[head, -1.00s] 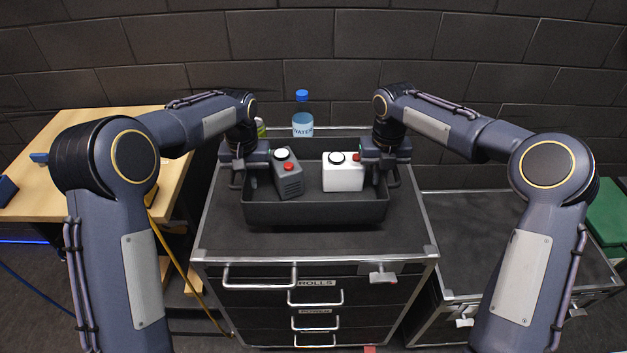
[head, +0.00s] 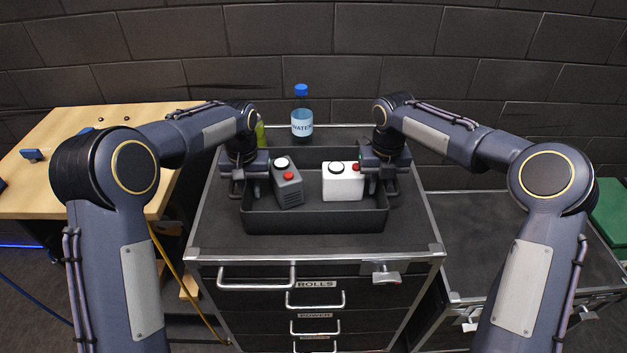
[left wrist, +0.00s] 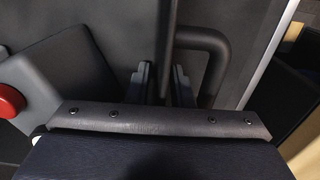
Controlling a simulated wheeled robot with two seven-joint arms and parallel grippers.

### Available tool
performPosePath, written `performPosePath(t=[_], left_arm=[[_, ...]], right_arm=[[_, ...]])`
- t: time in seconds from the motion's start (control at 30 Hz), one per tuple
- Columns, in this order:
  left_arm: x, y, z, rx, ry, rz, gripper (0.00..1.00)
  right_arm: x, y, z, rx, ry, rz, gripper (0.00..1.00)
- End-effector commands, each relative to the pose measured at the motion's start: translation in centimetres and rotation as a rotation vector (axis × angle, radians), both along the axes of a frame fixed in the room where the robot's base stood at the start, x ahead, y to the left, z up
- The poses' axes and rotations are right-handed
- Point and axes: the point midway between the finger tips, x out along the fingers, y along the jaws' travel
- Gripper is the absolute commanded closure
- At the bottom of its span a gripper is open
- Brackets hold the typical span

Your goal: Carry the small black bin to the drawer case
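The small black bin (head: 315,219) is upright over the top of the drawer case (head: 225,240); I cannot tell if it touches.
A blue-capped water bottle (head: 302,118) stands behind the bin, with a green item (head: 260,132) partly hidden to its left. A wooden table (head: 60,140) is at left. A lower dark cabinet (head: 500,240) is at right, its top mostly clear. A brick wall is behind.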

Motion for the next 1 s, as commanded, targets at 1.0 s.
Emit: performPosePath(t=[1.0], left_arm=[[0.0,-0.1,8.0,-0.001,-0.001,-0.001,0.74]], right_arm=[[0.0,0.0,0.3,-0.001,0.000,-0.001,0.74]])
